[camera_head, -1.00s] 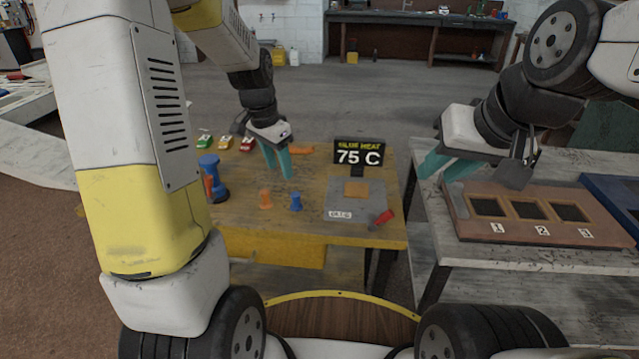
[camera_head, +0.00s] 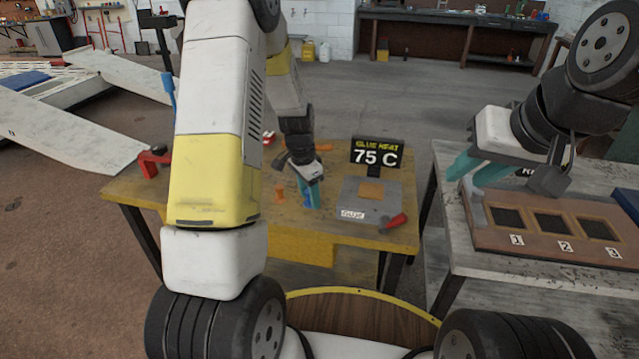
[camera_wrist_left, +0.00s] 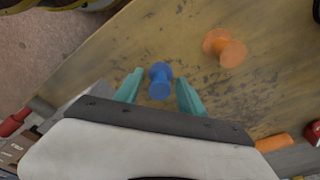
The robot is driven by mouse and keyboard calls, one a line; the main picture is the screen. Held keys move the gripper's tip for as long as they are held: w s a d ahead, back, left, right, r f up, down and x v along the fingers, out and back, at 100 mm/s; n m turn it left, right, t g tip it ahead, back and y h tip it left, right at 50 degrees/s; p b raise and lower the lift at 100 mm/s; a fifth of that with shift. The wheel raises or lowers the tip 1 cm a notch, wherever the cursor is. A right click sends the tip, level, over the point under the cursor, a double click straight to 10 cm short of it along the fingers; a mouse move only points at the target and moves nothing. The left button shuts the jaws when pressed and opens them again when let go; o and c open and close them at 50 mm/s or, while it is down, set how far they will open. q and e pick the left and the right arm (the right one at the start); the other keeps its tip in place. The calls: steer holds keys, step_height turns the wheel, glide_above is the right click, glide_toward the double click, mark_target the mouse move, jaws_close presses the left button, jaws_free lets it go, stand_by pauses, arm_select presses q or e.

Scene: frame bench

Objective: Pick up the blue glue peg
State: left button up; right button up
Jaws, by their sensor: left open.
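The blue glue peg (camera_wrist_left: 159,80) is spool-shaped and stands on the worn yellow bench (camera_wrist_left: 100,75). In the left wrist view it is in the gap between the teal fingers of my left gripper (camera_wrist_left: 159,92), with room on both sides. In the head view my left gripper (camera_head: 310,192) points down over the bench, and its fingers largely hide the blue peg. It is open. My right gripper (camera_head: 477,172) is empty, its teal fingers apart, above the left end of the brown numbered board (camera_head: 487,236).
An orange peg (camera_head: 280,194) stands close to the left of my left gripper and also shows in the left wrist view (camera_wrist_left: 225,47). A grey glue heater (camera_head: 350,197) with a 75 C sign (camera_head: 376,157) and red handle (camera_head: 397,221) is to the right.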

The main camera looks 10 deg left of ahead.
arm_select(q)
jaws_close()
stand_by(0.3)
